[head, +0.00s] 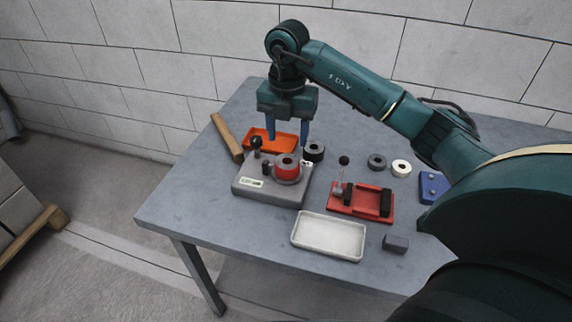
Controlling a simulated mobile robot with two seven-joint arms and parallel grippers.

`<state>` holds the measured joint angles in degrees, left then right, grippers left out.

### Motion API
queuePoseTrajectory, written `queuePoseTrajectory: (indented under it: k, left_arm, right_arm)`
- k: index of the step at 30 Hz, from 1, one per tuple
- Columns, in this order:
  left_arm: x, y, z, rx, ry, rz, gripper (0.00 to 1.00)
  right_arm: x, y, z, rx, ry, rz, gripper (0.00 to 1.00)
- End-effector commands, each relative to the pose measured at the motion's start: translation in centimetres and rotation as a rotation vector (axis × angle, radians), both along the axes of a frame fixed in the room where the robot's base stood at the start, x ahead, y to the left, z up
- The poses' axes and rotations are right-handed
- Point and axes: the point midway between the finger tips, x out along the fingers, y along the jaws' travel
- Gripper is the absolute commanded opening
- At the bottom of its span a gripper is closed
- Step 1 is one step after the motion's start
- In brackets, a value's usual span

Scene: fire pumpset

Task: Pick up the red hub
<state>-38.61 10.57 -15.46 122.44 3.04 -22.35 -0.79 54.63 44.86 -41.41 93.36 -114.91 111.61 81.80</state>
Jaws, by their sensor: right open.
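The red hub (286,166) is a short red cylinder with a dark hole in its top. It sits on a round seat on the grey fixture block (267,193), toward the right side of the block. My right gripper (288,138) points down above and just behind the red hub. Its two blue fingers are spread apart with nothing visible between them. The fingertips appear near the hub in the picture, but the exact gap cannot be told. My left gripper does not show.
An orange tray (257,139) and a wooden handle (227,137) lie behind the block. A black ring (314,150) stands beside it. The left front tabletop is clear.

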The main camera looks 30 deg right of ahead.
Motion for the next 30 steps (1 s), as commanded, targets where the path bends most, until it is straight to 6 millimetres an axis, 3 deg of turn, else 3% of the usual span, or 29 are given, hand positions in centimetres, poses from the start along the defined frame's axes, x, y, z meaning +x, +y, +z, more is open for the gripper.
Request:
queuePoseTrajectory:
  k: [4,13,21,30]
  left_arm:
    - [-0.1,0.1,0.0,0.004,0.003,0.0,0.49]
    - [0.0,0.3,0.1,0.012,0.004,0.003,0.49]
    - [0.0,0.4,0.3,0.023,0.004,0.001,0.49]
    - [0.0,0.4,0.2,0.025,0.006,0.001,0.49]
  right_arm:
    - [0.0,0.0,-2.7,0.002,0.003,0.001,0.53]
    - [0.2,-0.1,-5.2,0.004,0.001,0.002,0.53]
    - [0.7,-0.4,-8.9,0.004,0.0,0.004,0.53]
    - [0.7,-0.5,-9.4,0.004,-0.002,0.004,0.53]
